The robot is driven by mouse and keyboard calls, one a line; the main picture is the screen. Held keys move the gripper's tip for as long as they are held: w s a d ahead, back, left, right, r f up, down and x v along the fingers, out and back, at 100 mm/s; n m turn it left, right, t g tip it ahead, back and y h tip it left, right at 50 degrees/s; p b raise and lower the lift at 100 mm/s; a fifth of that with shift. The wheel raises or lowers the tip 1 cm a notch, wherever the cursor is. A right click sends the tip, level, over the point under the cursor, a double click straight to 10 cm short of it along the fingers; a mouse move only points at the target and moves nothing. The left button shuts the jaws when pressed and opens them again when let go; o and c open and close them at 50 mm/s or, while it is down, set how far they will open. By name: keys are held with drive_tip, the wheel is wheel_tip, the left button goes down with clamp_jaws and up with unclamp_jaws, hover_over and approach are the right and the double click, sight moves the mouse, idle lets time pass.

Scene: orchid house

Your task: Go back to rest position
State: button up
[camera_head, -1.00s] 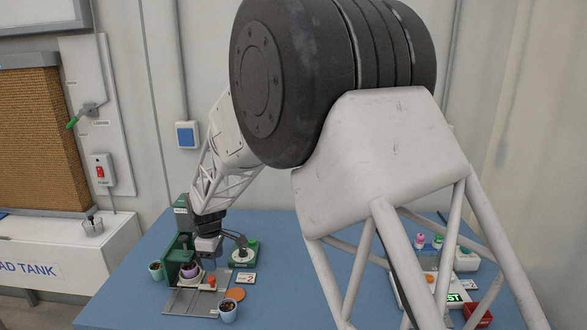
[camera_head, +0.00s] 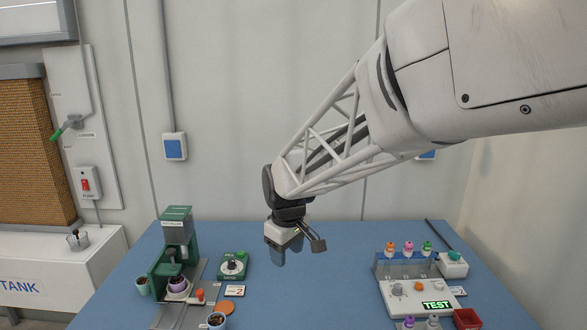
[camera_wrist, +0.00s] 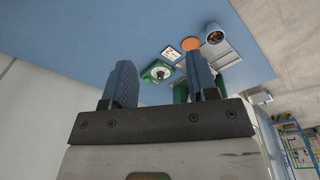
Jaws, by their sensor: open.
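My gripper (camera_head: 279,252) hangs in the air above the back middle of the blue table, at the end of my white arm. In the wrist view its two fingers (camera_wrist: 160,88) stand apart with nothing between them. The gripper is clear of every object on the table. The green dial box (camera_head: 233,265) is to its left and lower down; it also shows beyond the fingers in the wrist view (camera_wrist: 157,72).
A green press machine (camera_head: 177,225) holding a purple pot (camera_head: 178,286) stands at the left. A tester with a lit TEST display (camera_head: 436,305), a bottle rack (camera_head: 408,268) and a red bin (camera_head: 467,319) are at the right. The blue table (camera_head: 310,300) between them is clear.

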drive_tip(key=s+d+r+m, duration=0.1)
drive_tip(key=s+d+m, duration=0.4)
drive_tip(key=s+d, duration=0.5)
drive_tip(key=s+d+r+m+t, duration=0.1)
drive_tip(key=s+d+m, duration=0.4)
drive_tip(key=s+d, duration=0.5)
drive_tip(key=s, duration=0.7)
drive_tip(key=shift+s+r, duration=0.2)
drive_tip(key=shift+s, duration=0.1)
